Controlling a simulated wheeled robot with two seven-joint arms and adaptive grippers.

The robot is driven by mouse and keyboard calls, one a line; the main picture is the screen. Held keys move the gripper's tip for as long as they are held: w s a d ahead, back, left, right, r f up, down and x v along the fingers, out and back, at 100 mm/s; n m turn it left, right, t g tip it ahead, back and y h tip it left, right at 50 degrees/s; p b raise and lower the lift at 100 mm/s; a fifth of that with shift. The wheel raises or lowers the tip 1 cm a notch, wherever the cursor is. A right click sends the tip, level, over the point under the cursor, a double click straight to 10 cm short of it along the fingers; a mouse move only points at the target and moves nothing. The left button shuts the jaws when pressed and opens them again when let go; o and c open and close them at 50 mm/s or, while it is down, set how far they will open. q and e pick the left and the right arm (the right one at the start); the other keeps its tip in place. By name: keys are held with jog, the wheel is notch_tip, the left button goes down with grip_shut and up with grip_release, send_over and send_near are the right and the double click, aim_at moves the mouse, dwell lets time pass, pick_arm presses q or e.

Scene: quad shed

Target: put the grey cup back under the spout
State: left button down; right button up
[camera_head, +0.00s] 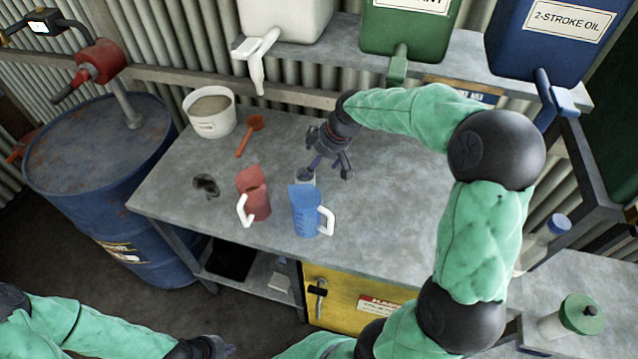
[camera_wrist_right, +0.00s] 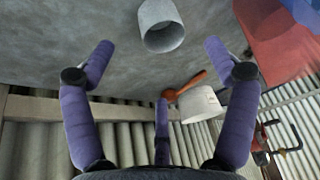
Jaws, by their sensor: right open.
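The grey cup (camera_head: 306,176) stands on the grey workbench, partly hidden behind the blue jug in the head view. In the right wrist view the cup (camera_wrist_right: 161,26) shows just beyond my open fingers, roughly between them, with its mouth facing the camera side. My right gripper (camera_head: 333,166) is open and empty, beside the cup. Three containers with spouts stand on the shelf: a white spout (camera_head: 257,68), a green spout (camera_head: 397,68) and a blue spout (camera_head: 549,100). My left gripper (camera_head: 212,346) is low at the bottom, away from the bench; its fingers are too unclear to read.
A blue jug (camera_head: 306,212) and a red jug (camera_head: 254,195) stand near the workbench's (camera_head: 400,228) front edge. The bench right of the cup is mostly clear.

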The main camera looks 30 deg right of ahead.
jog(key=b+x, duration=0.1)
jog(key=x, duration=0.4)
jog(key=shift+b+x, duration=0.8)
jog(key=shift+x, duration=2.15)
jog(key=shift+a+r, duration=0.1)
jog(key=c, duration=1.2)
jog(key=shift+r, duration=0.1)
